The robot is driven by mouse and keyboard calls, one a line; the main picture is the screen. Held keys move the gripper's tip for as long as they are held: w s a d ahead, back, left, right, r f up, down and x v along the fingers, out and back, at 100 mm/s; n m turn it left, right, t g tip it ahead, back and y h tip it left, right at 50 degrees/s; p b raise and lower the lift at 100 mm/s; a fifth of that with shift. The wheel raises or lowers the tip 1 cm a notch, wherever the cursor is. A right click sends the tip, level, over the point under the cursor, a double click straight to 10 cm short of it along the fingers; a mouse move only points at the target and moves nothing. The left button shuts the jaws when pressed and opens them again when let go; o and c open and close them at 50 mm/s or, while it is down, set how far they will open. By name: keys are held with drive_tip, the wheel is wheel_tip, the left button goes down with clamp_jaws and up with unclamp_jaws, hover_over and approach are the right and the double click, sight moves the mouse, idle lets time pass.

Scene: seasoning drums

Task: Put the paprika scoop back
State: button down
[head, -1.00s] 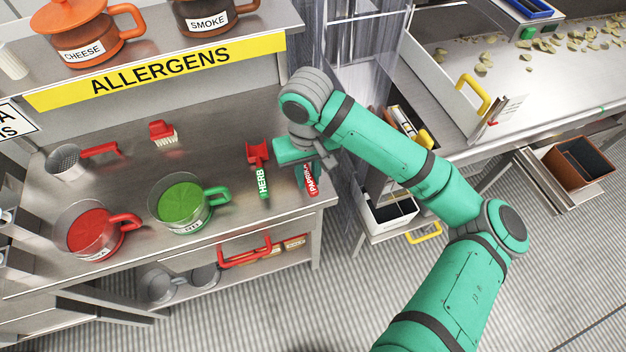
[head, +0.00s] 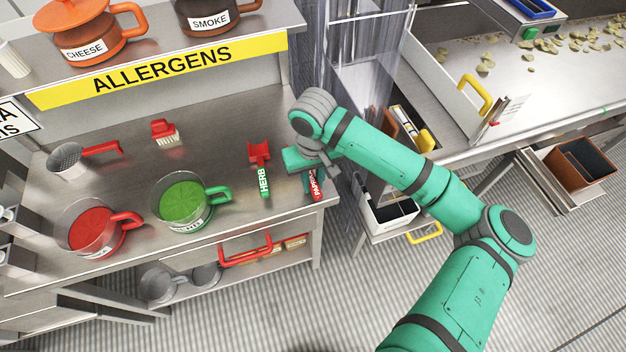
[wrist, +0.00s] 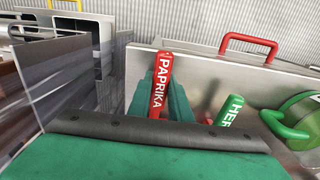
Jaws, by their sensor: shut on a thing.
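The paprika scoop (wrist: 161,84) has a red handle lettered PAPRIKA. In the wrist view the handle stands up between the green fingers of my gripper (wrist: 162,100), which is shut on it. In the head view the red paprika handle (head: 315,183) shows just below my gripper (head: 312,176), at the right end of the steel bench. The scoop's bowl is hidden by the gripper. The herb scoop (head: 263,180), with a green handle and red bowl, lies on the bench just left. The red-filled jug (head: 92,228) stands at the front left, the green-filled jug (head: 184,200) beside it.
A red brush (head: 164,132) and a red-handled sieve (head: 68,158) lie farther back on the bench (head: 215,150). The ALLERGENS shelf (head: 160,70) overhangs the back. A post and clear curtain (head: 350,40) stand right of the bench. Bench space between brush and herb scoop is clear.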

drive_tip(key=c, duration=1.6)
unclamp_jaws()
wheel_tip(320, 180, up, 12)
drive_tip(key=shift+r, duration=0.15)
